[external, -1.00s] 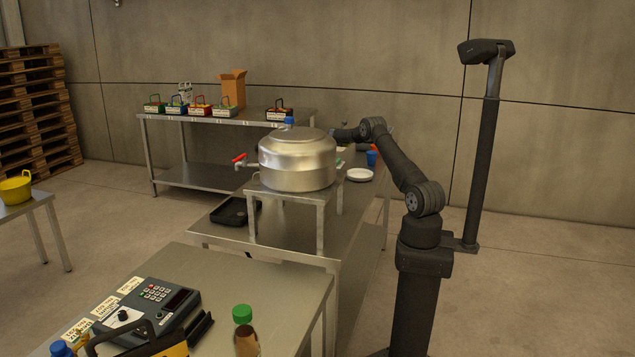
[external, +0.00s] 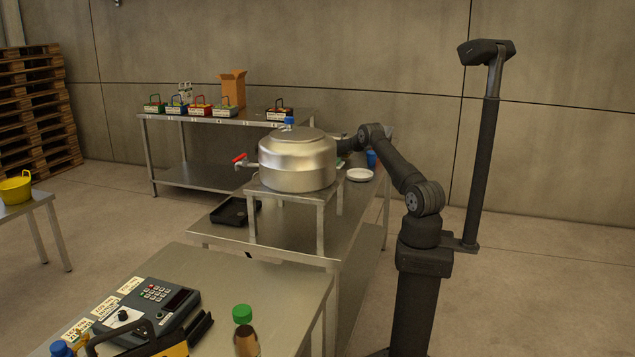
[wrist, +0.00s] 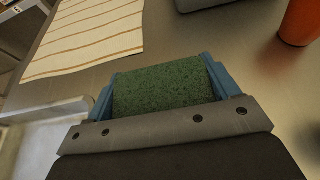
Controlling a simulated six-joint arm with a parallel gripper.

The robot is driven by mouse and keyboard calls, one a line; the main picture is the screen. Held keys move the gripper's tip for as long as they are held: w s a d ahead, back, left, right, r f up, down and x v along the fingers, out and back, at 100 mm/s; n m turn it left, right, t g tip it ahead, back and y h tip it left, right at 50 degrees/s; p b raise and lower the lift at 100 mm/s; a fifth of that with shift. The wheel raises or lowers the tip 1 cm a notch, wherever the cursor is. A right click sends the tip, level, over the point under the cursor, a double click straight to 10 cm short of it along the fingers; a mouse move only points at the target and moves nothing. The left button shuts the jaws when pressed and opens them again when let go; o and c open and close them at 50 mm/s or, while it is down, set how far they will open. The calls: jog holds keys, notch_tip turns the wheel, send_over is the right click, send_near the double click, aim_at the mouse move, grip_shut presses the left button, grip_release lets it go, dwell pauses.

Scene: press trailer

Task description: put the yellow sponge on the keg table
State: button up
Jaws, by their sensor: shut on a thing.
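In the wrist view, my gripper (wrist: 160,85) has its blue fingers closed on the two sides of a block with a rough green face (wrist: 165,90). It looks like the sponge with its scouring side up; no yellow side shows. Below it in that view is a metal surface. In the external view, the keg (external: 297,162) stands on a small metal stand (external: 322,225) on the long steel keg table (external: 350,220). There the end of my arm is behind and right of the keg, and the fingers and sponge are hidden.
The wrist view shows a striped cloth (wrist: 85,38), an orange cup (wrist: 302,22) and a white-edged thing (wrist: 40,140) close by. In the external view, white plates (external: 360,174) and a blue cup (external: 371,159) stand right of the keg, and a black tray (external: 233,211) lies left.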

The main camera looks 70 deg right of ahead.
jog(key=shift+f, duration=0.65)
jog(key=o, duration=0.9)
jog(key=shift+o, duration=0.2)
jog(key=r, duration=0.4)
jog(key=shift+s+r, duration=0.2)
jog(key=shift+r, duration=0.15)
jog(key=s+r, duration=0.6)
jog(key=s, duration=0.5)
jog(key=shift+d+r, duration=0.15)
jog(key=shift+d, duration=0.2)
jog(key=w+f, duration=0.2)
jog(key=w, duration=0.1)
jog(key=w+f, duration=0.2)
jog(key=w, duration=0.2)
jog(key=w+f, duration=0.3)
jog(key=w, duration=0.1)
jog(key=shift+w+a, duration=0.1)
jog(key=shift+a, duration=0.25)
notch_tip(320, 180, down, 3)
jog(key=shift+w+f, duration=0.1)
jog(key=shift+f, duration=0.4)
jog(key=shift+r, duration=0.15)
